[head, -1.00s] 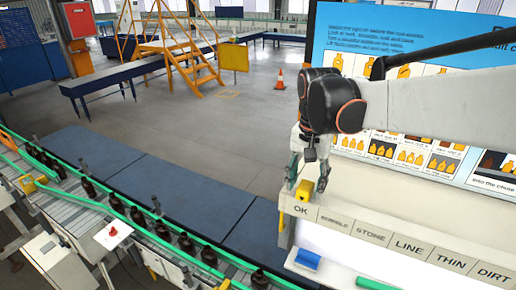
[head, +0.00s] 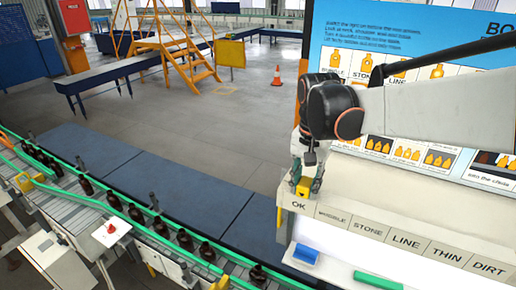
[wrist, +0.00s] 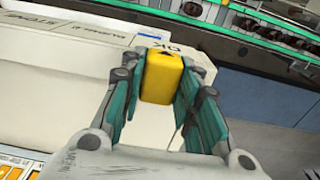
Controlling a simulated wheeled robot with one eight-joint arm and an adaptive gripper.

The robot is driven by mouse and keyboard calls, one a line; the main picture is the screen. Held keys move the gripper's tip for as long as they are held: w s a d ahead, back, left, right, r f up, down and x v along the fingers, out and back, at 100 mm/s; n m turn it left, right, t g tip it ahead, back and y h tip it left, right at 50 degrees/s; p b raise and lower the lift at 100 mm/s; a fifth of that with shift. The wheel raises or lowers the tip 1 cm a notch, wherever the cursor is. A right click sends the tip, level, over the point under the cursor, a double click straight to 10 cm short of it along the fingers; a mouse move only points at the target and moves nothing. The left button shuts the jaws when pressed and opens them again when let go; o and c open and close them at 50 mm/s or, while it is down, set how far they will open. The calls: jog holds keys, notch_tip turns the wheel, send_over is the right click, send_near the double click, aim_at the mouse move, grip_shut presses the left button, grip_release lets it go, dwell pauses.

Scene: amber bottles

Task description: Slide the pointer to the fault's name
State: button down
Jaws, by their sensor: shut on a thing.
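The yellow pointer (head: 303,187) sits on the ledge above the OK label, at the left end of the row of names. In the wrist view the pointer (wrist: 163,77) is a yellow block with a black arrow mark facing the letters OK. My gripper (head: 306,180) is shut on it, with a teal finger pad on each side in the wrist view (wrist: 160,95). The name strip (head: 405,243) reads OK, BUBBLE, STONE, LINE, THIN and DIRT from left to right. The ledge right of the pointer is clear.
A blue block (head: 305,254) and a green block (head: 378,280) lie below the name strip. A board with bottle pictures (head: 400,75) stands behind the ledge. Brown bottles (head: 184,240) line a conveyor with green rails at the left.

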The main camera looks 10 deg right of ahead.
aim_at(336, 203)
jog(key=s+d, duration=0.2)
jog(key=d, duration=0.1)
jog(key=s+d, duration=0.3)
jog(key=shift+s+d+r+b, duration=0.1)
jog(key=shift+s+d+b, duration=0.05)
jog(key=shift+d+b, duration=0.15)
jog(key=c, duration=1.2)
grip_release()
jog(key=shift+c, duration=0.2)
jog(key=shift+o, duration=0.2)
jog(key=shift+w+d, duration=0.15)
jog(key=shift+w, duration=0.1)
jog(key=shift+s, duration=0.2)
jog(key=shift+w+r, duration=0.15)
jog(key=shift+r, duration=0.25)
notch_tip(336, 203, up, 11)
